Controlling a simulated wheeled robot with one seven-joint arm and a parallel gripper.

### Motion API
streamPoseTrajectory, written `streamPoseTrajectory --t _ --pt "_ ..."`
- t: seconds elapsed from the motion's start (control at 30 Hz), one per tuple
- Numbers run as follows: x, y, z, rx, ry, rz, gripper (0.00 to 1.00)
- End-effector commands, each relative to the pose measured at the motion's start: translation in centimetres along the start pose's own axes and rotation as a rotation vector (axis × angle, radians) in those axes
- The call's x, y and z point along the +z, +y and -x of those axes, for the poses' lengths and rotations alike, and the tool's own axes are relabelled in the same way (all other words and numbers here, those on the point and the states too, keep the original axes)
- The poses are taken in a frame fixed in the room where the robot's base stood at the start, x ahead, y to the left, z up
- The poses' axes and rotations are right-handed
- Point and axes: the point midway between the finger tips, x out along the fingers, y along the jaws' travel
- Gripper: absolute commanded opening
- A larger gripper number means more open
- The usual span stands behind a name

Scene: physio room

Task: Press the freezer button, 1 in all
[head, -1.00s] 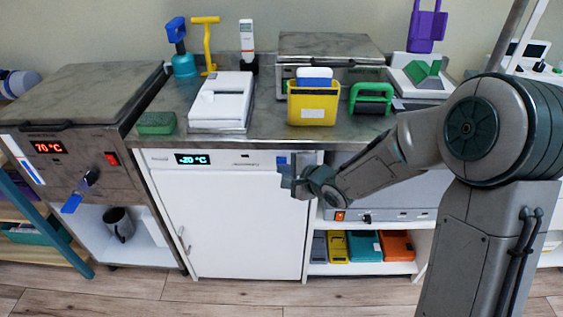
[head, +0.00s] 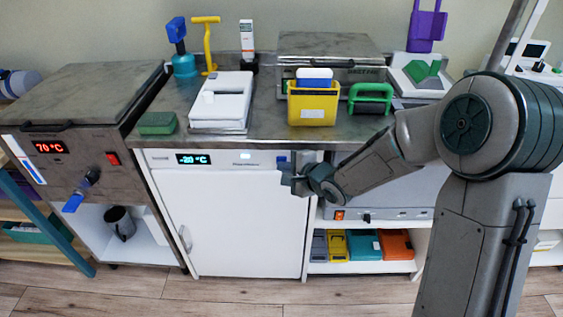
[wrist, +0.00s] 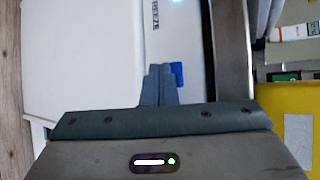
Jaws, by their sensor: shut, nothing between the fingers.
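The white freezer (head: 235,225) stands under the counter, its door shut. Its display (head: 193,159) reads -20 °C. A small lamp (head: 245,155) on its top strip glows pale; the glow also shows in the wrist view (wrist: 176,12), near lettering. A blue square button (head: 281,159) sits at the right end of the strip; it also shows in the wrist view (wrist: 181,75), just right of my fingertips. My gripper (head: 288,180) is shut and empty in front of the freezer's upper right. In the wrist view the fingers (wrist: 160,72) point at the panel. I cannot tell whether they touch it.
The counter edge (head: 270,142) juts above the freezer front. A yellow bin (head: 313,108) stands on the counter above my gripper. To the left is a unit reading 70 °C (head: 48,147) with a blue-handled tap (head: 76,198). The floor in front is clear.

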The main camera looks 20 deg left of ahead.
Motion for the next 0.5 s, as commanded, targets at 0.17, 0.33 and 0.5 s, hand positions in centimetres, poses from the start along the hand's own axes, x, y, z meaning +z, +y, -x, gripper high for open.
streamPoseTrajectory --t 0.17,0.33,0.5 --pt "-0.04 -0.03 0.01 -0.001 0.001 0.000 0.00" --pt "0.13 0.11 0.27 -0.001 0.001 -0.001 0.00" --pt "0.59 0.58 0.92 0.000 0.000 -0.001 0.00"
